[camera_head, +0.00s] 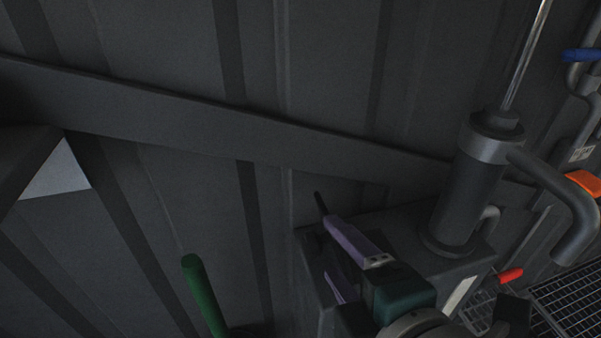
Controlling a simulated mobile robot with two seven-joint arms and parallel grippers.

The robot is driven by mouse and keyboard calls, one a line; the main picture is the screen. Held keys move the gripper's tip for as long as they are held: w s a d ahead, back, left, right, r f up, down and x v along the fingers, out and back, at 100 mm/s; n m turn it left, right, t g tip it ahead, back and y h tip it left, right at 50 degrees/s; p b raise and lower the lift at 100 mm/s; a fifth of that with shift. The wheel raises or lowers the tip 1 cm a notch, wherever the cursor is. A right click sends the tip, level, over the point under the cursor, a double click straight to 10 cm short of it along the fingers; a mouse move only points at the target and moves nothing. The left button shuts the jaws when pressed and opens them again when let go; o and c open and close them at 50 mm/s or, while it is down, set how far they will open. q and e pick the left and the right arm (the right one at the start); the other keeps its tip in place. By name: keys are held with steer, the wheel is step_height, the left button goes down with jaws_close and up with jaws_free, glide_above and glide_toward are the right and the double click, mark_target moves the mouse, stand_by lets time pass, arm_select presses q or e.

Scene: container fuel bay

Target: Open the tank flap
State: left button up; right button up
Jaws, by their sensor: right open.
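I cannot make out a tank flap for certain in the head view. My right gripper (325,238) is at the lower middle, with pale purple fingers and a dark green body. Its fingers are apart, and I see nothing between them. It is in front of a dark grey box (405,222) that carries a grey cylinder pump (468,190) with a bent spout and a shiny rod. I cannot tell whether the fingers touch the box. My left gripper is not in view.
A dark ribbed wall (180,50) fills the background, crossed by a sloping beam (230,127). A green handle (206,296) stands at lower left. A red handle (510,275), metal grating (575,298), an orange part (583,183) and a blue handle (580,55) are at right.

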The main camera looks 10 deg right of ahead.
steer(key=shift+v, duration=0.95)
steer(key=shift+c, duration=0.4)
